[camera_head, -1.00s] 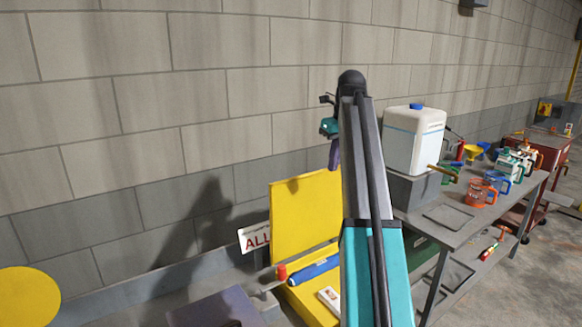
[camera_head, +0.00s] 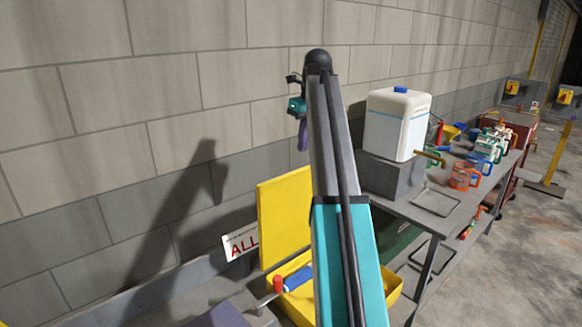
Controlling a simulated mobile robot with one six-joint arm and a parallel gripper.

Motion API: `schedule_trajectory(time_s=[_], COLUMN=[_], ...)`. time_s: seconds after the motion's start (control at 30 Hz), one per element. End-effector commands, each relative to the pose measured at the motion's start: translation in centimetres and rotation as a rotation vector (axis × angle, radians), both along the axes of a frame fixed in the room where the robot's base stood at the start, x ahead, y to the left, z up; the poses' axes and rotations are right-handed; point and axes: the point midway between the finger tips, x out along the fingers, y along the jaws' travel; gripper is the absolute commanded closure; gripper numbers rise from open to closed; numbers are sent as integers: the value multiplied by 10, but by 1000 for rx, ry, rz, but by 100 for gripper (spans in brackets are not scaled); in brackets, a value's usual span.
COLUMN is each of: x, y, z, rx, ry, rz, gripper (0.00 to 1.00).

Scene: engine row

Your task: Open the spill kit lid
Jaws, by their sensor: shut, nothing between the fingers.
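The spill kit is a yellow box (camera_head: 391,296) at the bottom centre. Its yellow lid (camera_head: 284,214) stands upright at the back, raised off the open box. Inside are a blue roll (camera_head: 298,278) and a red-capped item (camera_head: 278,284). My arm crosses in front and hides the middle of the box and the lid's right edge. My gripper (camera_head: 302,140) is small, at the far end of my arm, left of the upper link and above the lid, pointing down. It is shut and empty, apart from the lid. Its fingertips are hard to make out.
A grey bench (camera_head: 455,212) on the right bears a white canister (camera_head: 397,125) on a grey block and several coloured jugs. A block wall (camera_head: 200,100) runs behind. A white sign with red letters (camera_head: 240,244) is left of the lid. Open floor lies at right.

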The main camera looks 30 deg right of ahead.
Motion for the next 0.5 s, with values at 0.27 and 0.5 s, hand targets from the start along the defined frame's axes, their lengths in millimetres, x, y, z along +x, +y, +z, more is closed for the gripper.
schedule_trajectory(time_s=[0.27, 0.5], x=[5, 8], y=[9, 13], z=[-1, -11], rx=[0, 0], ry=[0, 1], rz=[12, 16], gripper=[100, 100])
